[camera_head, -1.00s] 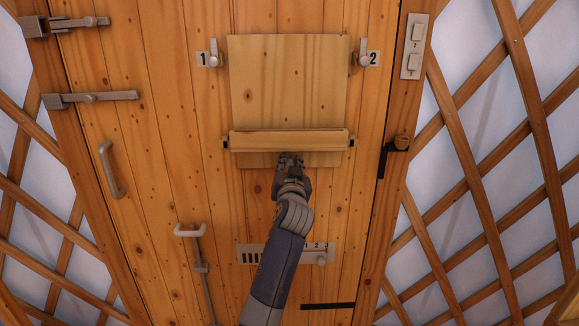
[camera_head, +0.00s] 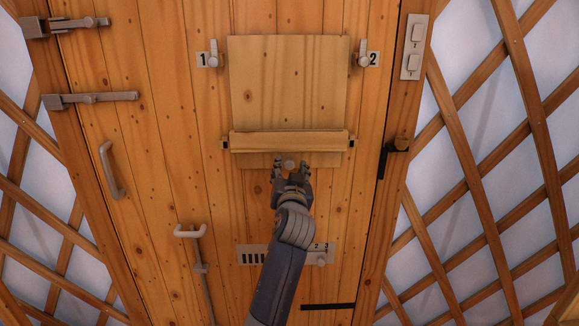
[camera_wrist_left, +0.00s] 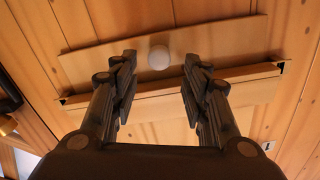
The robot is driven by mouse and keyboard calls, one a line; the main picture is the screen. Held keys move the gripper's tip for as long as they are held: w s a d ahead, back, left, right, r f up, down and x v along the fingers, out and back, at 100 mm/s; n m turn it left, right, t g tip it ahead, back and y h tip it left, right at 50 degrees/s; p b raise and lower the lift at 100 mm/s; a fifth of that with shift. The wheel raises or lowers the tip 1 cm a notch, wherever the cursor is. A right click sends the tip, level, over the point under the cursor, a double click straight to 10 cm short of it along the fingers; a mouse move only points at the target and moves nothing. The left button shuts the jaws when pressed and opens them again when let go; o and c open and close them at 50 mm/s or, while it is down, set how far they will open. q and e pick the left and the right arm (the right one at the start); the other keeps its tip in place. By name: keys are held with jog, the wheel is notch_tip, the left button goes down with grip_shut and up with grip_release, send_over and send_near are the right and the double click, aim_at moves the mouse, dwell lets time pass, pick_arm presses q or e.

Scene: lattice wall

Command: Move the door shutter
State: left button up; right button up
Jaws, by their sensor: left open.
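The door shutter (camera_head: 288,85) is a pale wooden panel on the plank door. It passes behind a horizontal wooden bar (camera_head: 288,141), and its lower edge shows below the bar. A round pale knob (camera_head: 289,163) sits on this lower part; it also shows in the left wrist view (camera_wrist_left: 159,57). My left gripper (camera_head: 291,169) is open just below the bar, its fingers on either side of the knob with gaps between. In the left wrist view the fingers (camera_wrist_left: 161,64) reach past the bar (camera_wrist_left: 165,97). My right gripper is not in view.
Small turn latches labelled 1 (camera_head: 213,54) and 2 (camera_head: 364,54) flank the shutter's top. A numbered slider plate (camera_head: 320,257) is partly behind my left arm. Handles (camera_head: 110,169) and bolts (camera_head: 92,97) stand out at left. A switch plate (camera_head: 414,47) is at right.

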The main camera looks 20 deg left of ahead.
pick_arm(q)
jog(key=shift+v, duration=1.95)
